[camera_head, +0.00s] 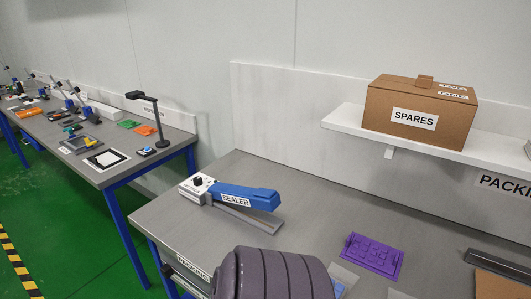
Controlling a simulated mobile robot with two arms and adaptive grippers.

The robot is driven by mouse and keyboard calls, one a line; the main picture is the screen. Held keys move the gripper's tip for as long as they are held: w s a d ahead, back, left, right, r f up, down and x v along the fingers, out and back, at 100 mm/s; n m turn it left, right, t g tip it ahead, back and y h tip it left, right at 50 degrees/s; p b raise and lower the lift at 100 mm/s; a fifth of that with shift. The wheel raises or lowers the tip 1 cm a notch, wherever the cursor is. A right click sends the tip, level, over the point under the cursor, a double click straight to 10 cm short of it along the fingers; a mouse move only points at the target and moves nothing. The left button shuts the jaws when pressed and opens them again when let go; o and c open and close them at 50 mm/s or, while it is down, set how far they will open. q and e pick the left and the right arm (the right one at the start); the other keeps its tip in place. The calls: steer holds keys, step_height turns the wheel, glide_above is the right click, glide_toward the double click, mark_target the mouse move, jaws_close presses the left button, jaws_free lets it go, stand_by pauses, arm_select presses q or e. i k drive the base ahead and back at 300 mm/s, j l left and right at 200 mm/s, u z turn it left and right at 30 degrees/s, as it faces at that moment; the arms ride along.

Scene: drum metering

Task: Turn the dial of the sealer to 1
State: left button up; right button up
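The sealer (236,198) lies on the grey packing bench, with a blue arm and a white base end. A "SEALER" label is on its side. Its dial (197,182), a small black knob, sits on top of the white left end. Marks around the dial are too small to read, so I cannot tell its setting. Neither of my grippers is in view, and nothing is touching the sealer or its dial.
A purple panel (372,254) lies right of the sealer on the bench (300,197). A SPARES box (419,112) stands on the shelf (345,121). A dark ridged rounded form, unidentified, hides the bottom middle. Another bench (172,142) with several items stands left, across green floor.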

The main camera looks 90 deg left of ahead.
mark_target(197, 180)
steer(key=i+u, duration=0.1)
steer(key=u, duration=1.65)
